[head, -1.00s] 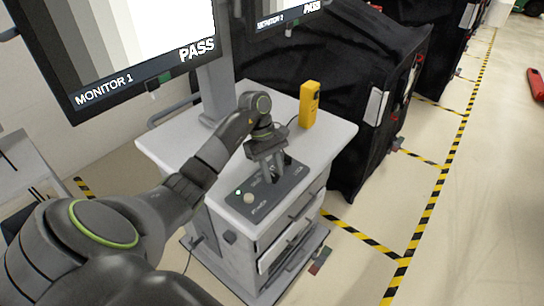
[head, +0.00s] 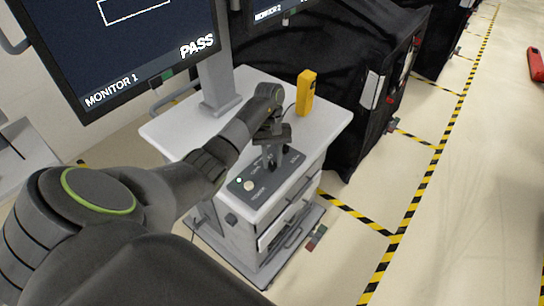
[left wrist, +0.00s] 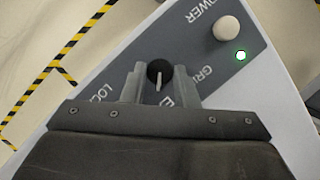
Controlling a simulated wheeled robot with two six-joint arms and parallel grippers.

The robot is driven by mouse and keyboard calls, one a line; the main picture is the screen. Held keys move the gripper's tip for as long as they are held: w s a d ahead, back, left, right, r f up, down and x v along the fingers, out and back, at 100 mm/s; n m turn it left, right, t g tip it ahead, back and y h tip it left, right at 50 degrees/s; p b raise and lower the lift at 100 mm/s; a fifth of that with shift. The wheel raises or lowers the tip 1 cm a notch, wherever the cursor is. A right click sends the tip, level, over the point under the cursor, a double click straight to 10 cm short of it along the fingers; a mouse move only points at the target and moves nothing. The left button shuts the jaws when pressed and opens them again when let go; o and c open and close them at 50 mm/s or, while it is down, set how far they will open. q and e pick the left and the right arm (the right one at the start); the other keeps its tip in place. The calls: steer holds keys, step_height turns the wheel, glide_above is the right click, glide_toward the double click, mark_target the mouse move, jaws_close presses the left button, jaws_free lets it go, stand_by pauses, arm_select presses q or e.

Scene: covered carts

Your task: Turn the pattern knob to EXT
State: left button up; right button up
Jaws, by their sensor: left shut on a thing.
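The pattern knob (left wrist: 158,69) is small and black with a white pointer line, on the dark control panel (head: 242,198). In the left wrist view the pointer aims down the picture, towards a label starting with "E" that my gripper partly covers. Labels starting "LOC" and "GRI" lie to its left and right. My left gripper (left wrist: 160,86) is shut on the knob, one finger on each side; it also shows in the head view (head: 271,162), reaching down to the panel. Monitor 1 (head: 120,55) shows a dark picture with a white outlined rectangle and "PASS".
A white power button (left wrist: 226,28) and a lit green lamp (left wrist: 240,55) are on the panel. A yellow handheld device (head: 305,92) stands on the cart top (head: 325,122). Monitor 2 (head: 268,12) and a black-covered cart (head: 335,60) are behind. Open floor lies right.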

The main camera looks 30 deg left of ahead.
stand_by(0.3)
arm_select(q)
steer(key=o, duration=1)
steer(key=shift+r, duration=0.1)
